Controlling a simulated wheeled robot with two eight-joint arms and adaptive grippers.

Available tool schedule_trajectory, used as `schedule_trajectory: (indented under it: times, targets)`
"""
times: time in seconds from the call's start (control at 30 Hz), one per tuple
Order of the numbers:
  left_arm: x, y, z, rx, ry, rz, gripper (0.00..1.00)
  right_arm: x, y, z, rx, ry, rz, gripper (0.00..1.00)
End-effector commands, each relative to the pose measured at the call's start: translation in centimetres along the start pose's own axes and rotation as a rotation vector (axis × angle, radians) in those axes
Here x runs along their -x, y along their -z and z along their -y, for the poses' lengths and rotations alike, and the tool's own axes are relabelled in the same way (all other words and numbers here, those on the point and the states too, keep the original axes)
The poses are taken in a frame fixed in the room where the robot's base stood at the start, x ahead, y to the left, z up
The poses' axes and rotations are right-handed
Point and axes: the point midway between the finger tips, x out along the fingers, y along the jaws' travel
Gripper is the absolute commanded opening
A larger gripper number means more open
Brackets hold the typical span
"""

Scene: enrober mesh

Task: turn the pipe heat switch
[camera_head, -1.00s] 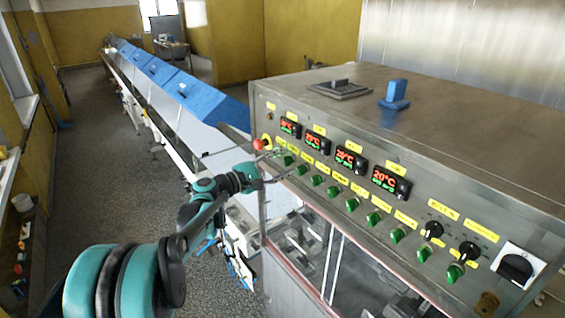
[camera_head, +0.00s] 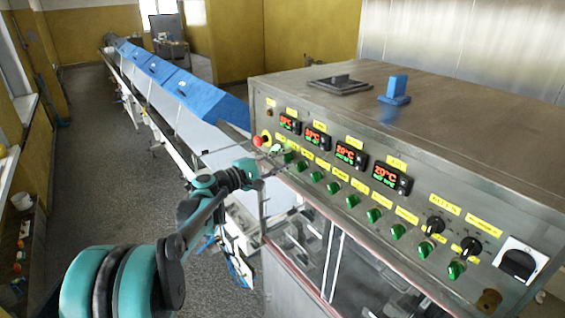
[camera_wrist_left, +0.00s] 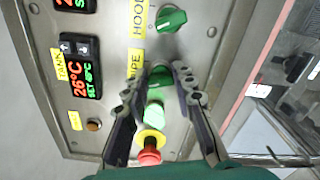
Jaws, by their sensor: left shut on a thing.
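The green pipe heat switch (camera_wrist_left: 160,75) is on the steel panel, by the yellow label ending in "IPE" in the left wrist view. My left gripper (camera_wrist_left: 156,82) is shut on it, a dark finger on each side. In the head view my left gripper (camera_head: 277,156) is at the left end of the row of green switches. The fingers partly hide the switch there, so its exact angle is hard to tell. My right gripper is in neither view.
A red button (camera_head: 258,141) with a yellow ring sits close to the gripper. Another green switch (camera_wrist_left: 171,19) is beside the held one. More green switches and red-lit displays (camera_head: 345,153) run rightward along the panel. A blue-covered conveyor (camera_head: 180,90) stretches behind.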

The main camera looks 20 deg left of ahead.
Motion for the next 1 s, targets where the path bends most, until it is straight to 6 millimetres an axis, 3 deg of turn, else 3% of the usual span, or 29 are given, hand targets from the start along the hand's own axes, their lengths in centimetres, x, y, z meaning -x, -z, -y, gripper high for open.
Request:
schedule_trajectory:
  times: [0.6, 1.0]
  targets:
    - [0.0, 0.1, 0.5, -0.563, 0.002, 0.001, 0.00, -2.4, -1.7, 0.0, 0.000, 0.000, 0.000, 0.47]
    - [0.0, 0.1, 0.6, -0.821, 0.003, 0.003, 0.00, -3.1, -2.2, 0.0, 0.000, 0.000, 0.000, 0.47]
